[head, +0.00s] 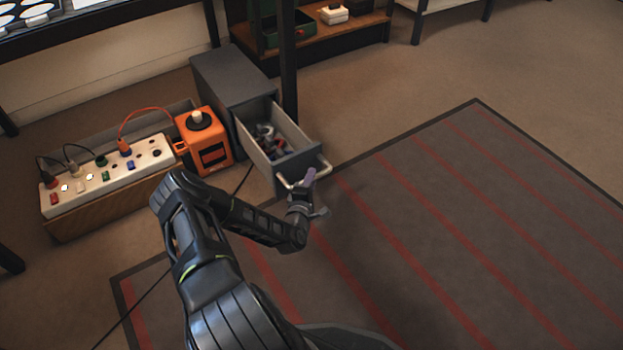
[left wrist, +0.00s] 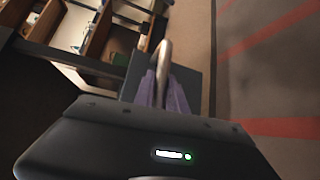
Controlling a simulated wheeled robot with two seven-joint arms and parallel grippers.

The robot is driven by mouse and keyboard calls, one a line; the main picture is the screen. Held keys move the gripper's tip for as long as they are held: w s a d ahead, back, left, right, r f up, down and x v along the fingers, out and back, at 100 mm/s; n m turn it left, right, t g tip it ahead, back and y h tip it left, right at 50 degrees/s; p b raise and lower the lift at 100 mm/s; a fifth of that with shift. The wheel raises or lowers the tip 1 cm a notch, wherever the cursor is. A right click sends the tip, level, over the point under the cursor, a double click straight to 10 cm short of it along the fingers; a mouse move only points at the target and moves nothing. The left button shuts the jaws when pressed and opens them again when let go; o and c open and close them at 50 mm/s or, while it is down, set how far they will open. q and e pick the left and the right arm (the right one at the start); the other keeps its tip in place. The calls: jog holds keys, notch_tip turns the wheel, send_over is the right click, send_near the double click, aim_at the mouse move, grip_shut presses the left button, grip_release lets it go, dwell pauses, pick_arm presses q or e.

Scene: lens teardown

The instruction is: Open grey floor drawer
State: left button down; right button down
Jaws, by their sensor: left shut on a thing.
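The grey floor drawer unit (head: 228,76) stands on the floor at the upper middle of the head view. Its drawer (head: 303,166) is pulled out toward the mat, with several small mixed items (head: 267,138) inside. A pale bar handle (head: 322,165) is on the drawer front. My left gripper (head: 309,179) is at the handle, its purple fingers shut on it. In the left wrist view the fingers (left wrist: 168,95) close around the metal handle (left wrist: 163,60). The fingers partly hide the handle. My right gripper is not in view.
An orange box (head: 205,142) stands just left of the drawer unit. A white power strip (head: 107,176) with plugs and cables lies beside it. A dark table leg (head: 288,65) rises close behind the drawer. The red-striped mat (head: 450,200) is clear to the right.

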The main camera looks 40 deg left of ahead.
pick_arm(q)
jog(key=c, duration=1.4)
grip_release()
jog(key=shift+o, duration=0.2)
jog(key=shift+s+d+r+p, duration=0.1)
jog(key=shift+s+d+p, duration=0.1)
jog(key=shift+s+p, duration=0.25)
jog(key=f+p+v, duration=0.1)
jog(key=p+v, duration=0.1)
jog(key=v, duration=0.4)
jog(key=shift+s+d+r, duration=0.15)
jog(key=shift+s+r, duration=0.2)
jog(key=shift+r, duration=0.1)
